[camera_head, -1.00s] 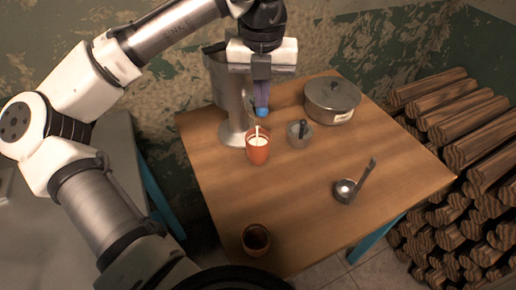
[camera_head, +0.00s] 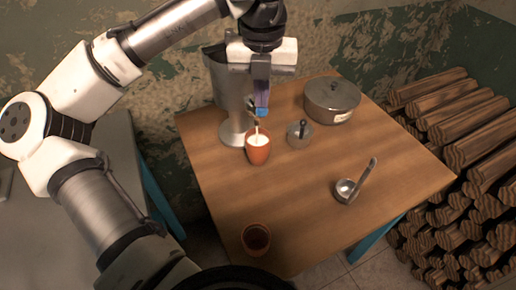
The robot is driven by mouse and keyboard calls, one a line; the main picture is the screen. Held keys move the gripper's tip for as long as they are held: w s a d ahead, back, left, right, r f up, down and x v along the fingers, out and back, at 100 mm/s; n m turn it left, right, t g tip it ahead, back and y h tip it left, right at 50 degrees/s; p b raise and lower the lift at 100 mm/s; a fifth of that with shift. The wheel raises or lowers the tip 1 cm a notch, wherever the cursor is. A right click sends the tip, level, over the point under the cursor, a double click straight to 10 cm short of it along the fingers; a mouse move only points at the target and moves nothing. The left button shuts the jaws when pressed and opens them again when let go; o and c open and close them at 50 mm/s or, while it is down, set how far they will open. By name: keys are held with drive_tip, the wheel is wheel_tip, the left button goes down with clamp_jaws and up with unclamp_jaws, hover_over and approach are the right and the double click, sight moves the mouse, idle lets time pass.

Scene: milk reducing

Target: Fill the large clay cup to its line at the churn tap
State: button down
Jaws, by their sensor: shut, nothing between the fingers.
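A reddish clay cup (camera_head: 258,155) stands upright on the table under the churn's tap. A thin white stream runs down into it, and white milk (camera_head: 258,140) shows close below its rim. Its line cannot be made out. The tall metal churn (camera_head: 232,100) stands behind and left of the cup. My gripper (camera_head: 262,111) is shut, pointing down above the cup by the tap, with blue at its tips. The tap is mostly hidden behind the fingers. A second clay cup (camera_head: 256,239), dark inside, stands near the table's front left.
A small metal vessel (camera_head: 299,136) stands just right of the filling cup. A lidded pot (camera_head: 332,102) is at the back right, and a ladle (camera_head: 346,189) rests at the right. The wooden table's (camera_head: 290,205) front middle is clear. Stacked logs (camera_head: 455,190) lie beyond its right edge.

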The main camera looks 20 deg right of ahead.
wheel_tip(320, 180, up, 7)
drive_tip(key=p, duration=0.7)
drive_tip(key=shift+p, duration=0.35)
